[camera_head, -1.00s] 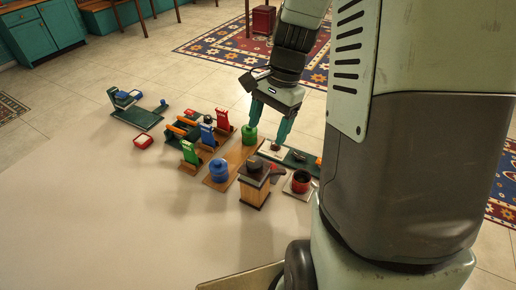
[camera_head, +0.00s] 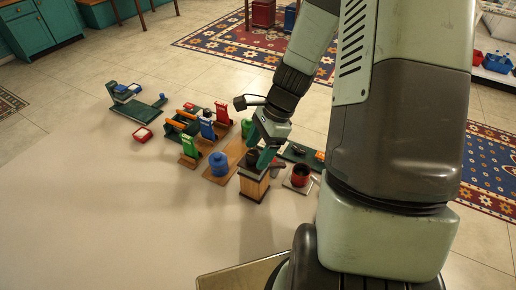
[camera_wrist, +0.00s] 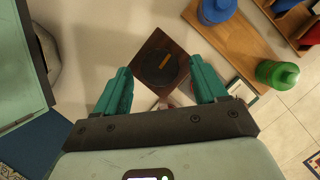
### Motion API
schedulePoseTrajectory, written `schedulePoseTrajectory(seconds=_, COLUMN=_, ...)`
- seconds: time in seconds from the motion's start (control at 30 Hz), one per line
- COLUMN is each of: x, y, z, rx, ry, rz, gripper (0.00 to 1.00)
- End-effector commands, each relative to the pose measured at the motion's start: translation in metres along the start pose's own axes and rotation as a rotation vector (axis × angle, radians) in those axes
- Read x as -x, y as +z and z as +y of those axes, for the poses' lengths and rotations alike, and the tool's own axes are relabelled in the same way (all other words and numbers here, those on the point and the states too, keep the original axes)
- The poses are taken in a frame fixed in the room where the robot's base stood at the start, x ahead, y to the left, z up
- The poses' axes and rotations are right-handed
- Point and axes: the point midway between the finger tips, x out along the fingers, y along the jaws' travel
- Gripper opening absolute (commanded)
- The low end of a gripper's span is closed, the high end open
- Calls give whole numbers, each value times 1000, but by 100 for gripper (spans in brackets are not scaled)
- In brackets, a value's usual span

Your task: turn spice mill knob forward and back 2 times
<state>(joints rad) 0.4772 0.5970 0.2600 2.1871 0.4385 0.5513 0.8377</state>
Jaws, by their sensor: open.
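The spice mill is a wooden box (camera_head: 253,188) with a dark top, standing at the front of the group of objects. In the wrist view its dark round knob (camera_wrist: 152,70) carries a light brown bar and sits on a square brown top (camera_wrist: 160,43). My gripper (camera_wrist: 160,75) is open, with one teal finger on each side of the knob in the picture. In the head view my gripper (camera_head: 262,157) is at the mill's top and partly hides the knob. I cannot tell whether the fingers touch it.
A blue jar (camera_head: 219,166) on a wooden board stands just left of the mill, with a green jar (camera_wrist: 277,74) behind. A red pot (camera_head: 300,175) is close on the right. Several coloured stands are further left. The front of the pale table is clear.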

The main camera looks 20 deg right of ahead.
Motion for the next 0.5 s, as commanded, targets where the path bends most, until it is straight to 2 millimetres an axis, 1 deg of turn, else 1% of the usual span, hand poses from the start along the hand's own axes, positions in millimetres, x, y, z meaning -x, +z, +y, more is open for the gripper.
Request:
schedulePoseTrajectory(seconds=0.1, x=-4, y=0, z=0, rx=1, ry=0, rz=0, gripper=71)
schedulePoseTrajectory(seconds=0.3, x=-4, y=0, z=0, rx=1, ry=0, rz=0, gripper=71)
schedulePoseTrajectory(seconds=0.33, x=-4, y=0, z=0, rx=1, ry=0, rz=0, gripper=70)
schedulePoseTrajectory(seconds=0.5, x=-4, y=0, z=0, rx=1, ry=0, rz=0, gripper=44)
